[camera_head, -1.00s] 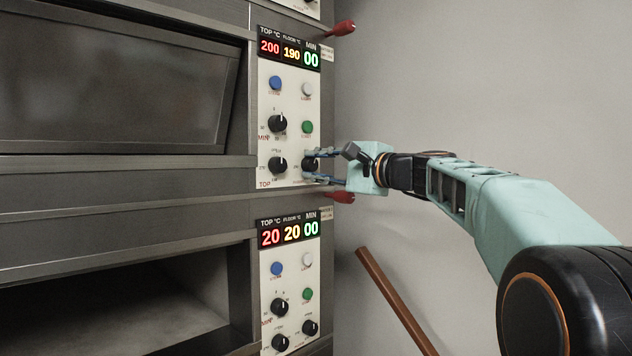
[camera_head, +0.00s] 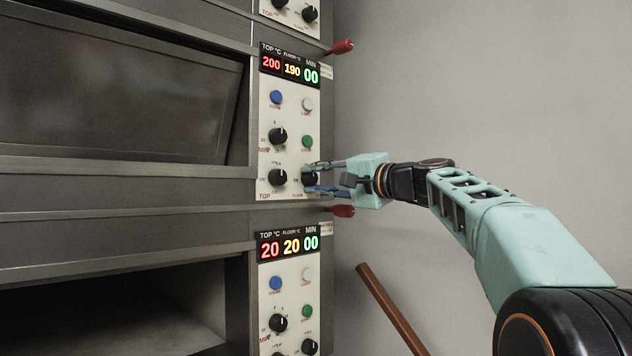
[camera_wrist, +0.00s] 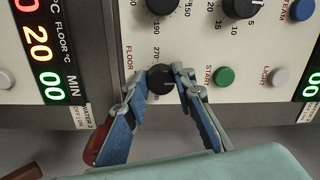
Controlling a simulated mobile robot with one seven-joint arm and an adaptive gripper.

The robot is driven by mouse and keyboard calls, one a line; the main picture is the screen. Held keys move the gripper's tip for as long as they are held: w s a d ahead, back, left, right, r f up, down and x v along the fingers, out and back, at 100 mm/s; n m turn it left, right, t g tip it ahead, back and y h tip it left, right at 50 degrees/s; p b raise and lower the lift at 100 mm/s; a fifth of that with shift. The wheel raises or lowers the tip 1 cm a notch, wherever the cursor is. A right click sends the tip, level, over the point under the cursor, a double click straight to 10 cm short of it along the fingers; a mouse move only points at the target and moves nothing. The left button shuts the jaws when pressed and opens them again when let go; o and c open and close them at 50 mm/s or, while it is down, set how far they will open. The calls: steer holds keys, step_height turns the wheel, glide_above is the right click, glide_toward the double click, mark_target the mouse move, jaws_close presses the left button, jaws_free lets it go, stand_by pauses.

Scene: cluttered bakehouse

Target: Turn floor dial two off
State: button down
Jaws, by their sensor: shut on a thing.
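The floor dial (camera_head: 309,178) is a black knob at the lower right of the upper control panel (camera_head: 268,150), whose display reads 200, 190 and 00. My gripper (camera_head: 312,178) reaches it from the right and is shut on it, one finger above and one below. In the wrist view the floor dial (camera_wrist: 160,79) sits between my two blue-grey fingertips (camera_wrist: 160,82), beside the word FLOOR and a printed scale. The dial's pointer mark is hard to make out.
A top dial (camera_head: 278,178) is left of the held dial, and a green start button (camera_head: 307,141) is above it. Red handles (camera_head: 341,46) stick out at the panel's right edge. A lower panel (camera_head: 291,292) reads 20, 20, 00. A brown pole (camera_head: 392,308) leans at the right.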

steer(key=c, duration=1.6)
jaws_free()
steer(key=v, duration=1.2)
